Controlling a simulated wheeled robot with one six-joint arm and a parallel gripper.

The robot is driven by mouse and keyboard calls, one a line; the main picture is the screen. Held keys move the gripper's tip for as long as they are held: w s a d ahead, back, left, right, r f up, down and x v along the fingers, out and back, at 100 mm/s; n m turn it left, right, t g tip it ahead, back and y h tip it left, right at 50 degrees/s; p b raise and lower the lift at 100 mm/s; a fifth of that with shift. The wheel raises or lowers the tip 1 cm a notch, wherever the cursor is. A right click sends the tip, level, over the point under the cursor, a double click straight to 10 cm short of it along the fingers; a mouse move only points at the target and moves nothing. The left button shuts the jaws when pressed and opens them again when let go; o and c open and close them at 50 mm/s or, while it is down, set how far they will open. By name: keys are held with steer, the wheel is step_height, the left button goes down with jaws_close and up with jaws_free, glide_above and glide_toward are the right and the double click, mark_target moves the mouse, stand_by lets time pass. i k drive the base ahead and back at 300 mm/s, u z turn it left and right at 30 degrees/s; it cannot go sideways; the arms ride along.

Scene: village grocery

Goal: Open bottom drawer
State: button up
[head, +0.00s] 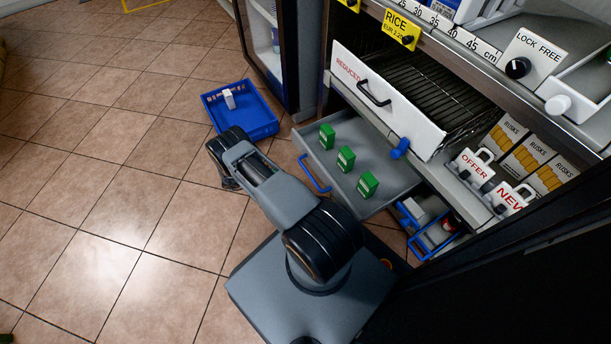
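The low grey drawer (385,205) is pulled out from the shelf unit, with three green boxes standing in it: one at the back left (327,137), one in the middle (346,159) and one at the right (368,184). Its blue handle (315,174) is on its left front edge. Above it, a white-fronted wire drawer (385,98) marked REDUCED also sticks out, with a black handle (374,93). My arm reaches up and left over the floor, left of the grey drawer. Its wrist is apart from the blue handle. The gripper's fingers do not show.
A blue crate (262,130) with a small white item stands on the floor beyond my wrist. Blue baskets (432,238) sit low at the right of the grey drawer. The tiled floor at left is clear.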

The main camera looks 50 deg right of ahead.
mark_target(397, 179)
steer(key=k, duration=0.9)
steer(key=u, duration=0.05)
